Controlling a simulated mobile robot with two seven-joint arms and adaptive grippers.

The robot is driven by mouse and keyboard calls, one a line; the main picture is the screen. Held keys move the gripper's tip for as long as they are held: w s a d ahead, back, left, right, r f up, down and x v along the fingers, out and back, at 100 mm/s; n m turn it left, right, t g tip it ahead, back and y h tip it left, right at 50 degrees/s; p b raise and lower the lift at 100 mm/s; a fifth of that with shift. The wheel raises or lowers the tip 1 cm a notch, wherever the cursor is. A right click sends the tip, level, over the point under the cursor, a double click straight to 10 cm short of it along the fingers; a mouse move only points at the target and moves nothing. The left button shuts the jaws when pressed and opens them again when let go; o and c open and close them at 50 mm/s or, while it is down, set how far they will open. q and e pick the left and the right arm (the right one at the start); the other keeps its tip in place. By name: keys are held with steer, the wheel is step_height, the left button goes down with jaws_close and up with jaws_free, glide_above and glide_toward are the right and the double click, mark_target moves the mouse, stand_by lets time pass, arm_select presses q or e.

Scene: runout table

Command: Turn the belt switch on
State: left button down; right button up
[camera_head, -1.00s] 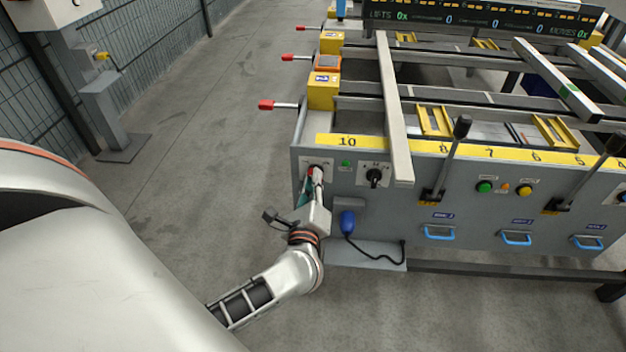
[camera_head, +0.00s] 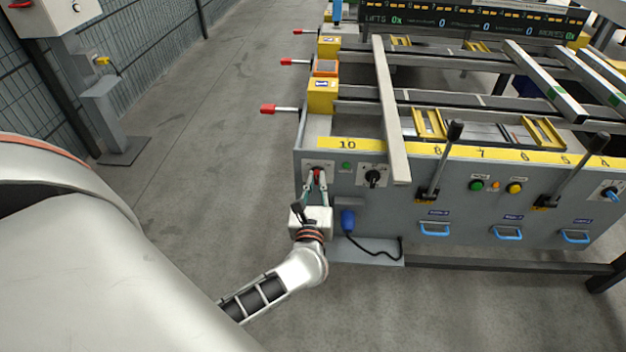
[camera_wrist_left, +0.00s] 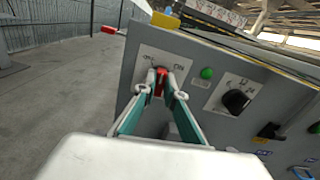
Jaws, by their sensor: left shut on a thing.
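The belt switch (camera_wrist_left: 160,82) is a red knob on a light plate at the left end of the grey front panel. The plate bears small lettering, with "ON" legible on its right side. In the head view the red switch (camera_head: 317,174) shows just above my left gripper (camera_head: 316,185). In the left wrist view my left gripper (camera_wrist_left: 161,90) has its two fingers closed on the red knob, one on each side. The fingertips hide part of the knob. My right gripper is not in view.
A green lamp (camera_head: 346,165) and a black rotary knob (camera_head: 373,178) sit right of the switch. A blue plug (camera_head: 348,220) with a black cable hangs below. Black levers (camera_head: 440,160) stand out further right.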

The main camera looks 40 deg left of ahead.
arm_select(q)
steer(key=m, duration=0.1)
steer(key=m+p, duration=0.1)
steer(key=m, duration=0.1)
steer(key=shift+r, duration=0.25)
steer(key=m+p, duration=0.3)
steer(key=m, duration=0.1)
steer(key=shift+w+d+f, duration=0.1)
steer(key=shift+d, duration=0.05)
steer(key=m+p, duration=0.1)
steer(key=m, duration=0.2)
steer(key=shift+f, duration=0.2)
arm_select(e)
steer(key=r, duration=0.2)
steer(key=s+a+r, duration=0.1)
arm_select(q)
steer(key=shift+p, duration=0.3)
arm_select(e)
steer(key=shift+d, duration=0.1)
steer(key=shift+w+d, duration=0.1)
arm_select(q)
steer(key=c, duration=2.1)
jaws_free()
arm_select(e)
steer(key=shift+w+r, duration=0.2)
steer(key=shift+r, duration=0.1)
